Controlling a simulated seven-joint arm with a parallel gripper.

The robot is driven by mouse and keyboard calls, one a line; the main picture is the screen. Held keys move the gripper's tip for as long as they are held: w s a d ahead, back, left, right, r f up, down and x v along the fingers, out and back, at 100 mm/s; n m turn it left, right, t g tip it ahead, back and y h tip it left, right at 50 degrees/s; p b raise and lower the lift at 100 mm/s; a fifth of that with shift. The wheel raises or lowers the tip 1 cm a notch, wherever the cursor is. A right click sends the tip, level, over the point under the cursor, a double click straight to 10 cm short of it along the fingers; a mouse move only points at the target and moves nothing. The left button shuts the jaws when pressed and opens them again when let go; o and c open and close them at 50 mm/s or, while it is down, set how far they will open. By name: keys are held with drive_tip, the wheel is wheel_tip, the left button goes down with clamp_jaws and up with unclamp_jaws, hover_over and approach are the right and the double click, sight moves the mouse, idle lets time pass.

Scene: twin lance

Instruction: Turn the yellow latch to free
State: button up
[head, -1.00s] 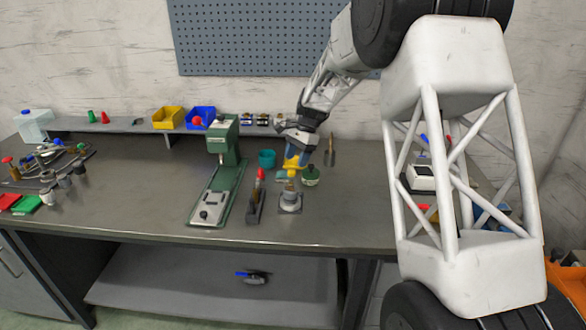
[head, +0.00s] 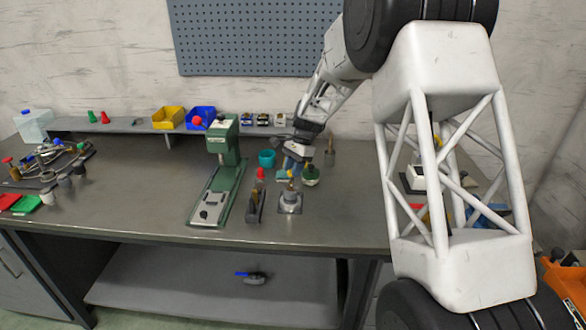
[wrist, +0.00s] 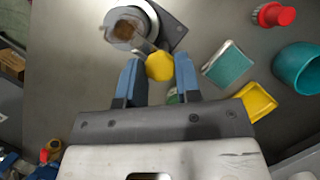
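The yellow latch shows in the wrist view as a round yellow knob (wrist: 159,66) on a short arm from a round grey fixture (wrist: 172,22). In the head view the fixture (head: 290,206) stands on the bench, right of the green press. My gripper (wrist: 157,62) has its two blue fingers apart, one on each side of the knob. I cannot tell whether either finger touches it. In the head view my gripper (head: 293,168) is low over the fixture, and the latch there is too small to read clearly.
A teal-topped block (wrist: 228,65), a yellow tray (wrist: 258,101), a teal cup (wrist: 300,68) and a red knob (wrist: 274,15) lie close to the right in the wrist view.

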drive_tip(key=shift+c, duration=0.9)
drive_tip(key=shift+n, duration=0.4)
drive_tip(key=n, duration=0.2)
drive_tip(key=n+g+h, duration=0.1)
drive_tip(key=n, duration=0.1)
drive_tip(key=shift+w+a+h, duration=0.1)
drive_tip(key=shift+h, duration=0.2)
drive_tip(key=n+h, duration=0.1)
drive_tip(key=n, duration=0.2)
drive_tip(key=shift+a+n, duration=0.1)
drive_tip(key=shift+n, duration=0.3)
drive_tip(key=n+h, duration=0.2)
drive_tip(key=n, duration=0.2)
drive_tip(key=shift+a+n, duration=0.15)
drive_tip(key=shift+n, duration=0.15)
drive_tip(key=n+h, duration=0.1)
drive_tip(key=n, duration=0.1)
drive_tip(key=n+t, duration=0.1)
drive_tip(key=n, duration=0.1)
drive_tip(key=shift+n+h, duration=0.4)
drive_tip(key=o, duration=0.9)
